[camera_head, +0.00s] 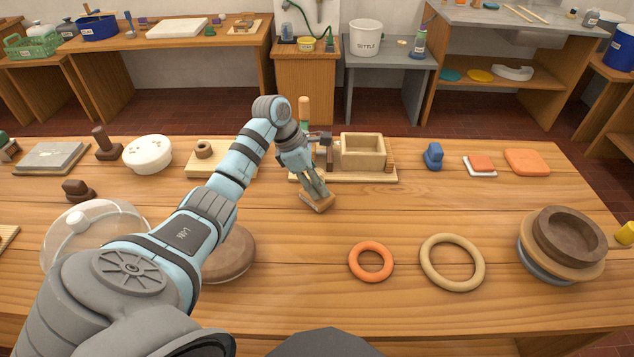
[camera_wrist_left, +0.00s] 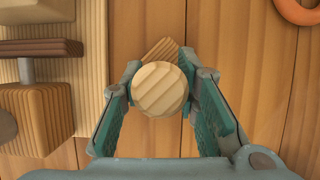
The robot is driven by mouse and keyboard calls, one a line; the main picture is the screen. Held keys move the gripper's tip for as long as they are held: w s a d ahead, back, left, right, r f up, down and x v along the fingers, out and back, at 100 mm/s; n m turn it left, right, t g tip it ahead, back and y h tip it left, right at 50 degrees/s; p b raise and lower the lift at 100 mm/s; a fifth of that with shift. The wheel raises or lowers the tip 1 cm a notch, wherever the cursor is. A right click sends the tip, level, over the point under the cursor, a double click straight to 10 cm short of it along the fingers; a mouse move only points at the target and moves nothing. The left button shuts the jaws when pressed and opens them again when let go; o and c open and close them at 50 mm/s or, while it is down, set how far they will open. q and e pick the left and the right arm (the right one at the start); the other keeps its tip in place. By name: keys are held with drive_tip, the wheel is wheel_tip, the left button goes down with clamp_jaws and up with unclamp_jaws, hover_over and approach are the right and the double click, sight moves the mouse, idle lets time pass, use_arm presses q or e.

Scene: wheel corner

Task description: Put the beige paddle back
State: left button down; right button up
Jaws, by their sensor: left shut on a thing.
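My left gripper (camera_head: 316,188) is shut on the beige paddle (camera_head: 318,204), whose wooden block end shows below the fingers, just in front of the wooden stand. In the left wrist view, the paddle's round pale end (camera_wrist_left: 160,88) sits between the two fingers (camera_wrist_left: 160,95), and part of its wider wooden end shows behind it. I cannot tell whether the paddle touches the table. The wooden stand (camera_head: 385,175) bears a square open box (camera_head: 362,152); my forearm and gripper hide part of its left side. My right gripper is not in view.
An orange ring (camera_head: 371,262) and a beige ring (camera_head: 452,262) lie front right. Stacked round pieces (camera_head: 568,236) stand at far right. A blue item (camera_head: 433,156) is right of the stand. A clear dome (camera_head: 95,240) is at left. The table between stand and rings is clear.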

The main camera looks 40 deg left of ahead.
use_arm(q)
drive_tip(key=c, duration=1.2)
unclamp_jaws()
drive_tip(key=shift+r, duration=0.15)
drive_tip(key=p+v, duration=0.1)
drive_tip(key=v, duration=1.1)
